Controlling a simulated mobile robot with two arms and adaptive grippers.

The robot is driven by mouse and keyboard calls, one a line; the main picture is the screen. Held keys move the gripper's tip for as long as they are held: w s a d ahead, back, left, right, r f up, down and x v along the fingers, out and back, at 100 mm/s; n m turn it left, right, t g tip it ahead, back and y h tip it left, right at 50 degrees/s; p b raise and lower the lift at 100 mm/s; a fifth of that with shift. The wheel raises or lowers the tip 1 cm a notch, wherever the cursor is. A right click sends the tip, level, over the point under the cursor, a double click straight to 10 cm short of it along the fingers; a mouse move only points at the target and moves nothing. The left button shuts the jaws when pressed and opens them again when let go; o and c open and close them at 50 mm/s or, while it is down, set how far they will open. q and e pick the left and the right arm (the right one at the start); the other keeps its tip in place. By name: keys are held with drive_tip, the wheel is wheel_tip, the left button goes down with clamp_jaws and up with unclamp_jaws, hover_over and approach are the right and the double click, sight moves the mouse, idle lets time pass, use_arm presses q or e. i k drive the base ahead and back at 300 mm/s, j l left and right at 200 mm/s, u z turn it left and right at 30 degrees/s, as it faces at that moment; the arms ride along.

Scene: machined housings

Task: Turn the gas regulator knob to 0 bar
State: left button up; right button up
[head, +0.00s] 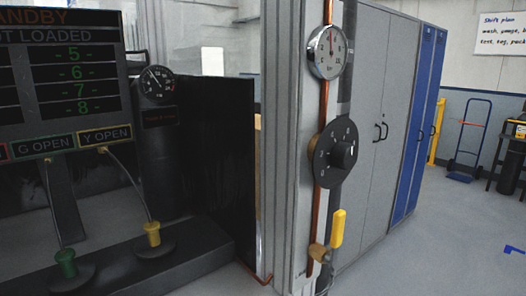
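The gas regulator knob (344,154) is a black knob at the centre of a dark round dial plate (325,170) with small pale marks. It is mounted on a grey post beside a copper pipe. A round white-faced gauge (328,52) in a metal case sits above it on the same pipe. The gauge needle appears to point near the top; its numbers are too small to read surely. A yellow lever handle (338,228) hangs below the dial. Neither of my grippers shows in the head view.
Grey cabinets (376,110) and blue lockers (424,120) stand right of the post. A dark machine with a status screen (80,80) and a second gauge (157,82) is at left. A blue hand truck (468,140) stands farther back. The floor at right is mostly clear.

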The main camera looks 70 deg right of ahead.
sight(344, 156)
drive_tip(key=k+j+z, duration=0.1)
drive_tip(key=z, duration=2.6)
